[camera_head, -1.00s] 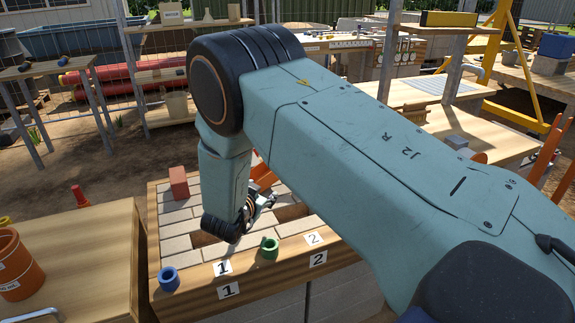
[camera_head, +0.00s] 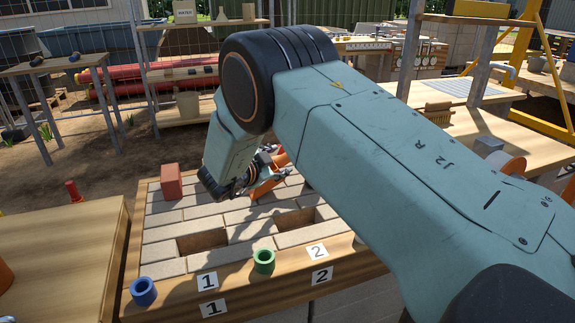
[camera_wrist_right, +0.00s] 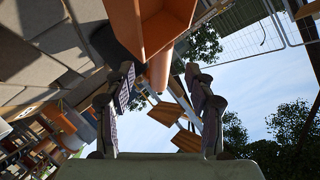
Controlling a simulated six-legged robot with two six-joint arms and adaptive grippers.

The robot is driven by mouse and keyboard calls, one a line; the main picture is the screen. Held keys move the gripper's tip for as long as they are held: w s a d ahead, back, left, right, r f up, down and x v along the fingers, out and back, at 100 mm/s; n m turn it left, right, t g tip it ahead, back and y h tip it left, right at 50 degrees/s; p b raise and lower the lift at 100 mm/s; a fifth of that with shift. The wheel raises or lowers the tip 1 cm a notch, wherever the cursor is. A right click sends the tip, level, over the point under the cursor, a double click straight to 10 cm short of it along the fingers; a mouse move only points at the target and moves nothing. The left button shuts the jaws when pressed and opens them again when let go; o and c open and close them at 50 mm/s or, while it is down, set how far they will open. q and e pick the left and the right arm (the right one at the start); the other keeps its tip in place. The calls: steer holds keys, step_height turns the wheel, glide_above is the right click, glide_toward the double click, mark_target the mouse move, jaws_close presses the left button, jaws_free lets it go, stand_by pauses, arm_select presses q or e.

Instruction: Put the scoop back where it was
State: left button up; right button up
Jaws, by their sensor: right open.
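The orange scoop (camera_head: 268,187) is on the far part of the brick-topped bench, partly hidden by my right arm. In the right wrist view the scoop (camera_wrist_right: 152,28) shows its open box shape, with its round handle pointing toward the fingers. My right gripper (camera_wrist_right: 163,85) is open, with the handle end between or just beyond its fingertips; I cannot tell whether they touch it. In the head view my right gripper (camera_head: 268,165) is low beside the scoop, partly hidden by its own wrist. My left gripper is not in view.
The bench has two gaps in its bricks, a left gap (camera_head: 202,242) and a right gap (camera_head: 297,219). A red brick (camera_head: 171,182) stands at its left corner. A blue ring (camera_head: 144,291) and a green ring (camera_head: 264,261) sit by number labels 1 and 2 along the front.

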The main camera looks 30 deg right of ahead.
mark_target(284, 159)
steer(key=b+x, duration=0.1)
steer(key=x, duration=0.3)
steer(key=shift+w+a+f, duration=0.15)
steer(key=shift+f, duration=0.05)
steer(key=shift+r, duration=0.2)
steer(key=shift+f, duration=0.1)
steer(key=c, duration=0.4)
jaws_close()
